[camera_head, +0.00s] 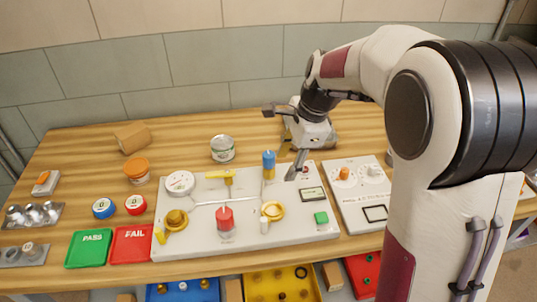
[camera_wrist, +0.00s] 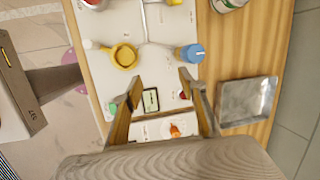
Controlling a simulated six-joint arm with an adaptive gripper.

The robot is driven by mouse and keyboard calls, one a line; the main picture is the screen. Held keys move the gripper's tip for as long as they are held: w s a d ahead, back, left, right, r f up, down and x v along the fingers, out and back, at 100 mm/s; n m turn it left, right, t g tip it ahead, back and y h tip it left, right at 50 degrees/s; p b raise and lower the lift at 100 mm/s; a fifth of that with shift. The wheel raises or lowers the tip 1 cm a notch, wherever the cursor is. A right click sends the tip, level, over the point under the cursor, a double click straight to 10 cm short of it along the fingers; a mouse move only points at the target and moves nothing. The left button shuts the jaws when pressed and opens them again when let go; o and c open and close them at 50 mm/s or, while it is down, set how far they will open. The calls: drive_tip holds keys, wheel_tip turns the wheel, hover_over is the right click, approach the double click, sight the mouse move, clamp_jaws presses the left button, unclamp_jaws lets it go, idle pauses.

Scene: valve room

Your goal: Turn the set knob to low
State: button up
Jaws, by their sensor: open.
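A control panel (camera_head: 353,209) at the right of the board carries an orange knob (camera_head: 344,174) and a white dial (camera_head: 374,170). The labels are too small to read, so I cannot tell which is the set knob or where it points. The orange knob (camera_wrist: 175,130) also shows low in the wrist view, between my finger bases. My gripper (camera_head: 296,172) is open and empty, above the right end of the big white valve board (camera_head: 250,238). In the wrist view my gripper (camera_wrist: 161,79) has its fingertips apart, with a small display (camera_wrist: 150,100) behind them.
The board bears a blue-capped post (camera_head: 269,163), a yellow valve wheel (camera_head: 272,210), a red knob (camera_head: 225,217) and a green button (camera_head: 321,218). A can (camera_head: 222,149) stands behind it. A metal tray (camera_wrist: 247,104) lies on the table in the wrist view.

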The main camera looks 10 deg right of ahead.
sight(269, 154)
drive_tip(key=w+a+r+m+t, duration=0.1)
drive_tip(key=w+m, duration=0.4)
drive_tip(key=m, duration=0.5)
drive_tip(key=shift+w+a+r+y, duration=0.25)
drive_tip(key=shift+r+y, duration=0.15)
drive_tip(key=shift+r, duration=0.4)
drive_tip(key=shift+x, duration=3.9)
drive_tip(key=shift+c, duration=0.3)
drive_tip(key=c, duration=1)
